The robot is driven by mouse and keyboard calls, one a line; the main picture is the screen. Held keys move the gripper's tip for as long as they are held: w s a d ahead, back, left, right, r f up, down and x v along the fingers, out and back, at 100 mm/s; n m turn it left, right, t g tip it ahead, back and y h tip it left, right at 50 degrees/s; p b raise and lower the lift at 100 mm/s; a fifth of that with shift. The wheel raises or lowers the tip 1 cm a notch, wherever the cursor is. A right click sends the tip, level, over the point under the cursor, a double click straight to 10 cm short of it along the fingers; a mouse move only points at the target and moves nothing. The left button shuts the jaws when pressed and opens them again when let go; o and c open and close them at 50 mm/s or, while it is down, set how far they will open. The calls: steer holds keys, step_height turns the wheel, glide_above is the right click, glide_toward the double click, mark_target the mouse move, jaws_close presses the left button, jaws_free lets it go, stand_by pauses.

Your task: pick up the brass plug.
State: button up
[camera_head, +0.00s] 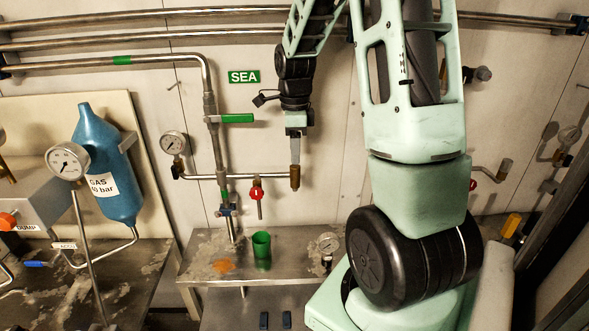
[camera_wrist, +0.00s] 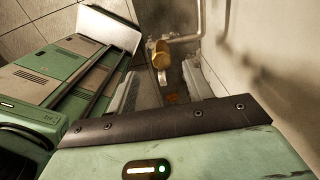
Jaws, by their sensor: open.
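The brass plug (camera_head: 295,177) sits at the right end of a thin horizontal pipe on the back wall. In the wrist view a brass piece (camera_wrist: 158,52), likely the plug, shows beyond and between the two fingers. My gripper (camera_head: 295,160) points down from above, its fingertips close over the plug in the head view. In the wrist view my gripper (camera_wrist: 160,80) has its fingers apart, with nothing held between them. I cannot tell whether a finger touches the plug.
A red-handled valve (camera_head: 256,193) hangs from the pipe left of the plug. Below, a metal bench (camera_head: 205,268) carries a green cup (camera_head: 261,248) and another gauge (camera_head: 327,243).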

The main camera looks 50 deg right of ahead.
mark_target(295, 167)
steer(key=shift+d+f+p, duration=0.15)
steer(key=shift+f+p, duration=1.2)
steer(key=shift+f, duration=1.75)
jaws_close()
